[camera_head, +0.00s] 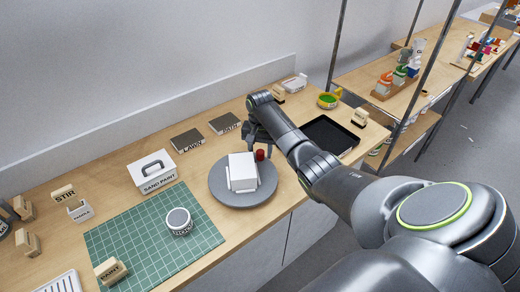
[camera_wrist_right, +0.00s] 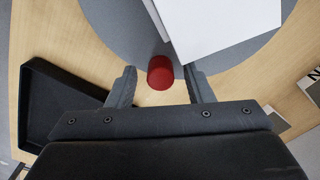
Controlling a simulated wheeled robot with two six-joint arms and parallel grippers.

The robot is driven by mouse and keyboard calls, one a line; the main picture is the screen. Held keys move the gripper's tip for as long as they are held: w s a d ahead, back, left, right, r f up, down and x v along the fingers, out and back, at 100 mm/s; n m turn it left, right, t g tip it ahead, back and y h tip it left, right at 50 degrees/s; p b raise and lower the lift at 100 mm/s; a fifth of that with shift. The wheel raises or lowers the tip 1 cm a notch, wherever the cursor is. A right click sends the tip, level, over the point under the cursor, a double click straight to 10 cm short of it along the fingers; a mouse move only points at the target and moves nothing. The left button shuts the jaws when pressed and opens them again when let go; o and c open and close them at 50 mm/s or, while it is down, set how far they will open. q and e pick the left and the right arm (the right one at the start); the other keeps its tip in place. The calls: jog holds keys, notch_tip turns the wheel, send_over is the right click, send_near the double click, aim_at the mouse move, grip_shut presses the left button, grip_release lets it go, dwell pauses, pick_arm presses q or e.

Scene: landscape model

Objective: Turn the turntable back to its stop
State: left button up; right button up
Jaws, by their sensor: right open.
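The turntable (camera_head: 228,196) is a round grey disc on the bench, with a white block (camera_head: 242,170) standing on it. A red knob (camera_head: 260,155) sits at the disc's far right edge. My right gripper (camera_head: 256,143) is beside the knob at the disc's far edge. In the right wrist view the gripper (camera_wrist_right: 160,84) is open, and the red knob (camera_wrist_right: 160,73) lies between its two fingertips with gaps on both sides. The grey disc (camera_wrist_right: 115,25) and white block (camera_wrist_right: 220,20) show beyond it. My left gripper is not in view.
A black tray (camera_head: 328,135) lies right of my right arm. A white sand paint box (camera_head: 153,172) and green cutting mat (camera_head: 120,240) with a round tin (camera_head: 179,221) are left of the turntable. Dark lawn (camera_head: 186,140) and path (camera_head: 224,123) pads lie behind.

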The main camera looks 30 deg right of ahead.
grip_shut()
dwell(0.3)
dwell(0.3)
